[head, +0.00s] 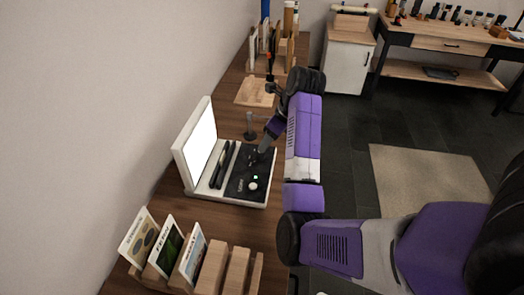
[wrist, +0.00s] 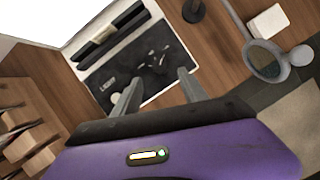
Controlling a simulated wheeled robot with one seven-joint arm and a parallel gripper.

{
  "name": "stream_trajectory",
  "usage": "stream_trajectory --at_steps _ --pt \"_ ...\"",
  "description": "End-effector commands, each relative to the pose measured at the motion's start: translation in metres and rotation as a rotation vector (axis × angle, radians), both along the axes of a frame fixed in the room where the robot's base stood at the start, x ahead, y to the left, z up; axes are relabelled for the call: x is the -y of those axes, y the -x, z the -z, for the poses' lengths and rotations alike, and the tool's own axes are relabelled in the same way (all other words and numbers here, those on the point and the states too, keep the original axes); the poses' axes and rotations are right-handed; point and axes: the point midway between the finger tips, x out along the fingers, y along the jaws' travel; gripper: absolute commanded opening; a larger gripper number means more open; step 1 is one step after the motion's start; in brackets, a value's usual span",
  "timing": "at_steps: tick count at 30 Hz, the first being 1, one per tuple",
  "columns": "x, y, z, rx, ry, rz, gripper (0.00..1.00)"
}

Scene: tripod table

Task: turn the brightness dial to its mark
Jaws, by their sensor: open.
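The light box (head: 181,163) stands on the wooden table with its screen lit. Its black control panel (head: 262,172) faces up and also shows in the wrist view (wrist: 130,67). A pale round knob (head: 253,186) sits at the panel's near end, with a small lit spot beside it. In the wrist view a pale knob (wrist: 117,97) near a white label is close to my left finger. I cannot read which dial is the brightness one, nor its mark. My gripper (head: 262,151) is open and empty over the panel's far part; its fingers also show in the wrist view (wrist: 157,84).
Dark bars (head: 222,165) lie between screen and panel. A dark stand (head: 249,128) is just behind the box. A wooden tray (head: 255,92) and racks lie farther back. A card rack (head: 211,268) is at the near end.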

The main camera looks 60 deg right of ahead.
Motion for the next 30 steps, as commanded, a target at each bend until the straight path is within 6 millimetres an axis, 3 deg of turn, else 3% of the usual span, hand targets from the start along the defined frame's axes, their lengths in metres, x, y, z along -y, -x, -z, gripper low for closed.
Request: stream_trajectory --at_steps 15,26,27,30 --pt "0.001 -0.025 0.063 -0.001 0.002 -0.001 0.51" --pt "0.002 -0.028 0.069 0.001 0.003 -0.001 0.51" --pt "0.002 -0.028 0.069 0.001 0.003 -0.001 0.49" --pt "0.002 -0.028 0.069 0.001 0.003 -0.001 0.29"
